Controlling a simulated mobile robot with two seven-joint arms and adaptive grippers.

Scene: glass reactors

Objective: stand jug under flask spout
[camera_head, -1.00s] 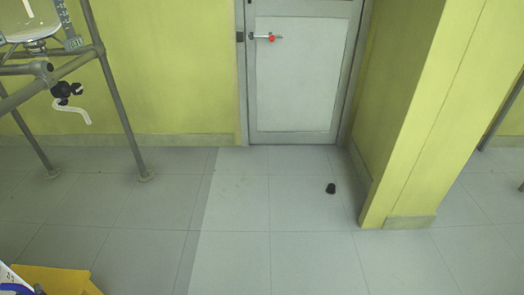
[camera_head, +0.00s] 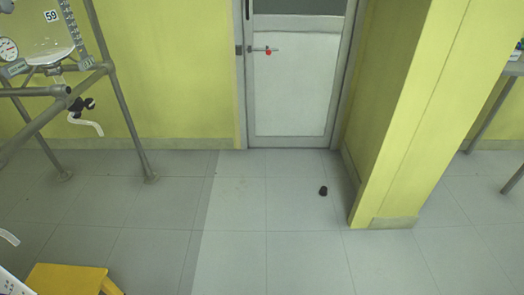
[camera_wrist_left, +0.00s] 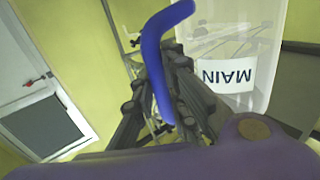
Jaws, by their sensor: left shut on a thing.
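The glass flask (camera_head: 50,35) hangs in a grey pipe frame at the upper left of the head view, with a "59" tag on it. Its white bent spout (camera_head: 88,124) with a black valve (camera_head: 80,106) sticks out below the frame. In the left wrist view, a clear jug (camera_wrist_left: 275,50) with an upside-down "MAIN" label (camera_wrist_left: 226,76) and a blue handle (camera_wrist_left: 152,45) fills the upper right. My left gripper (camera_wrist_left: 163,80) is shut on the blue handle. In the head view, neither gripper shows.
A yellow stool (camera_head: 62,280) stands at the bottom left. The pipe frame's legs (camera_head: 120,100) reach the floor. A small dark object (camera_head: 323,191) lies near the yellow pillar (camera_head: 420,110).

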